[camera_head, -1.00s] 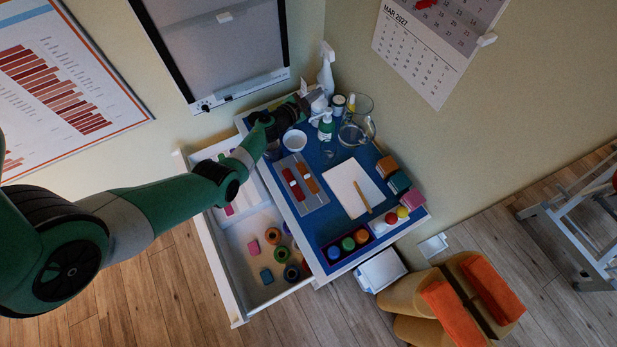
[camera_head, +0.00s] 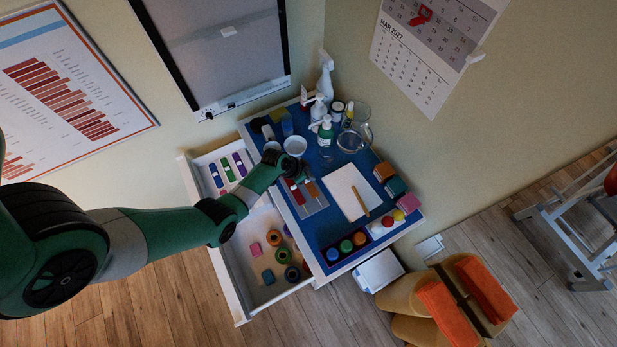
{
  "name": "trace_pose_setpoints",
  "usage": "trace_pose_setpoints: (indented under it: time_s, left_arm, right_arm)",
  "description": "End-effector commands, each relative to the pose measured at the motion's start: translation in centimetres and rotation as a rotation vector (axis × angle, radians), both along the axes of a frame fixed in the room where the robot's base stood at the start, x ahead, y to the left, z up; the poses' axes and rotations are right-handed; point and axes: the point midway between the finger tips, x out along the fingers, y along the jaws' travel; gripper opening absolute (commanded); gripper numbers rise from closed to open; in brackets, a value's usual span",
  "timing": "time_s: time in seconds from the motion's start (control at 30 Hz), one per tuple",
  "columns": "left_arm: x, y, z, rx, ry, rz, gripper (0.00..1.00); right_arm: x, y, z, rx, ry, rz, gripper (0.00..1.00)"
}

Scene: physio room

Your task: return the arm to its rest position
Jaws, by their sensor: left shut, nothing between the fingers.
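My left arm comes in from the left over the open drawer. Its gripper (camera_head: 304,176) is shut and empty, over the left part of the blue-topped cabinet (camera_head: 318,227), near the grey tray (camera_head: 315,203) with red and brown items. The gripper's fingers are small and dark in this view. My right gripper does not show.
The open white drawer (camera_head: 229,290) holds coloured rolls and blocks. Bottles (camera_head: 325,134), bowls (camera_head: 295,143) and a glass jug (camera_head: 351,139) stand at the cabinet's back. A white board (camera_head: 346,186) lies mid-top. Tan cushions (camera_head: 412,299) stand on the floor at right.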

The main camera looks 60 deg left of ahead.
Motion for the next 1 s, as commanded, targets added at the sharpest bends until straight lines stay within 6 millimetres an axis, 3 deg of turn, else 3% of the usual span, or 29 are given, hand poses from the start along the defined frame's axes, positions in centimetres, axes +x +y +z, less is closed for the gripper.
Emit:
trace_pose_setpoints:
  time_s: [0.17, 0.6, 1.0]
  left_arm:
    - [0.0, 0.1, -1.1, 0.001, 0.000, 0.002, 0.00]
    - [0.0, 0.1, -6.6, 0.003, -0.001, 0.004, 0.00]
    - [0.0, 0.1, -6.6, 0.003, -0.001, 0.004, 0.00]
  right_arm:
    - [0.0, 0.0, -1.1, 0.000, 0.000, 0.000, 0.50]
    - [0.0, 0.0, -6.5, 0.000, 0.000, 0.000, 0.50]
    - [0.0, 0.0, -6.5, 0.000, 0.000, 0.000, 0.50]
